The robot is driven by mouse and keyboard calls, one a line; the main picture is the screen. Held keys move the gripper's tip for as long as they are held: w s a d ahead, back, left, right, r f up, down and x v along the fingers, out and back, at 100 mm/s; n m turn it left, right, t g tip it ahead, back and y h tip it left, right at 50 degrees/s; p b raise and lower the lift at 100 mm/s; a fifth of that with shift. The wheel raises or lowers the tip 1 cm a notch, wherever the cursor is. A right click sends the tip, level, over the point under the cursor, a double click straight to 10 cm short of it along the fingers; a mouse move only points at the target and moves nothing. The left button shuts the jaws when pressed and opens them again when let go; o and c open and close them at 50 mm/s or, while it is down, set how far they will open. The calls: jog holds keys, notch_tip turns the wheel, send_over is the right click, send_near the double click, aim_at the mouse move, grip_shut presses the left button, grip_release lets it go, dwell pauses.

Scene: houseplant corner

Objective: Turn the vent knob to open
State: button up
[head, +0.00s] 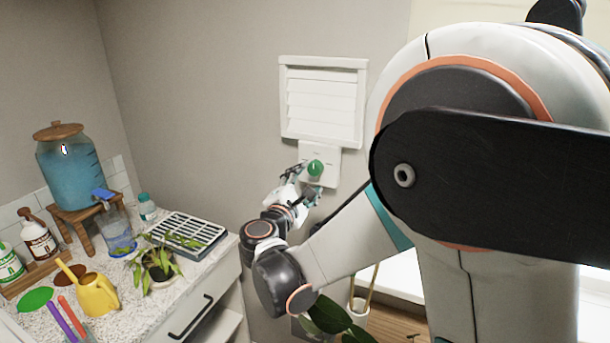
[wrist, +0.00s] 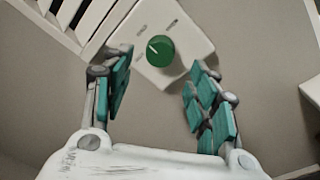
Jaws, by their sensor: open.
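The green vent knob (wrist: 160,50) sits on a white wall plate (wrist: 188,27) with small dark marks around it. A pale pointer line on the knob points to the upper left in the wrist view. In the head view the knob (head: 315,168) is below the white louvred vent (head: 322,103). My gripper (wrist: 160,75) is open, with its teal-padded fingers apart on either side of the knob and not visibly touching it. In the head view my gripper (head: 300,185) is close to the plate. The marks on the plate are too small to read.
To the left, a counter (head: 200,292) holds a blue water dispenser (head: 70,170), a potted plant (head: 157,267), a draining tray (head: 187,232) and a yellow watering can (head: 97,293). Another leafy plant (head: 330,315) stands below my arm.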

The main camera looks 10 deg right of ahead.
aim_at(313, 171)
jog(key=x, duration=0.6)
jog(key=shift+b, duration=0.4)
jog(key=c, duration=1.1)
